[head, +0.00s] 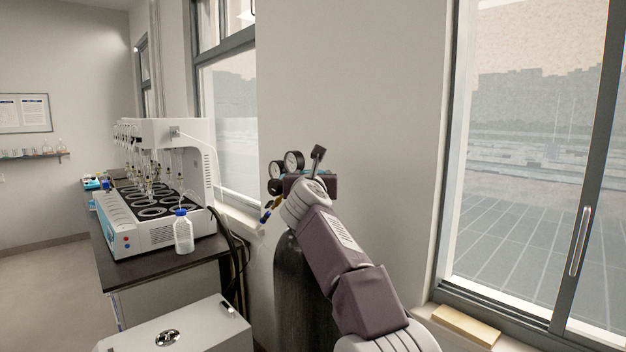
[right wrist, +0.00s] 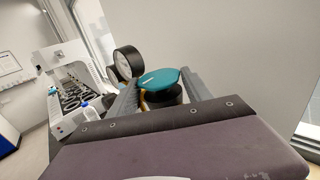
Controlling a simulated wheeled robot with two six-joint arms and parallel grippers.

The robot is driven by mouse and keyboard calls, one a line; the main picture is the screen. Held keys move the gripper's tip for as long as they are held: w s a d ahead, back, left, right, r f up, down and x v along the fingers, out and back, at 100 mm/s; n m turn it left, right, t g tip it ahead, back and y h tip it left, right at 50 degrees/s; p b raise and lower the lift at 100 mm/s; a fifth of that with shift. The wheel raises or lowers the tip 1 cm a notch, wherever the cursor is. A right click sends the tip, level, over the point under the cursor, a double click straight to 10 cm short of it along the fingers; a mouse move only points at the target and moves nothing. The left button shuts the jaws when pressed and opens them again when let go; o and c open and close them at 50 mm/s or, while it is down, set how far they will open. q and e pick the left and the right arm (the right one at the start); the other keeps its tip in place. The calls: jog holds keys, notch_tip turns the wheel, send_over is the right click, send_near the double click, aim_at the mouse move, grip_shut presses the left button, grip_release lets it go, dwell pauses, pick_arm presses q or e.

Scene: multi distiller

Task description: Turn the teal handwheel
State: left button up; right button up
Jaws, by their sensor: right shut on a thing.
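The teal handwheel (right wrist: 160,78) sits between the two fingers of my right gripper (right wrist: 158,92) in the right wrist view. The gripper is shut on it. In the head view my arm hides nearly all of the wheel, and my right gripper (head: 308,178) is at the top of a dark gas cylinder (head: 289,275). Two round gauges stand just left of the gripper, the larger one (head: 293,161) nearest; a gauge (right wrist: 128,62) also shows in the right wrist view. My left gripper is not in view.
A white multi-position distiller (head: 150,220) and a clear bottle with a blue cap (head: 183,236) stand on a dark bench (head: 175,265) to the left. Black hoses hang between bench and cylinder. A wall is close behind the cylinder, with a window (head: 530,160) at the right.

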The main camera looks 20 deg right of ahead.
jog(key=shift+f, duration=0.1)
jog(key=o, duration=1.2)
jog(key=shift+s+a, duration=0.1)
jog(key=shift+s, duration=0.1)
jog(key=b+v, duration=0.3)
jog(key=v, duration=0.5)
jog(key=shift+s+a, duration=0.15)
jog(key=shift+s, duration=0.1)
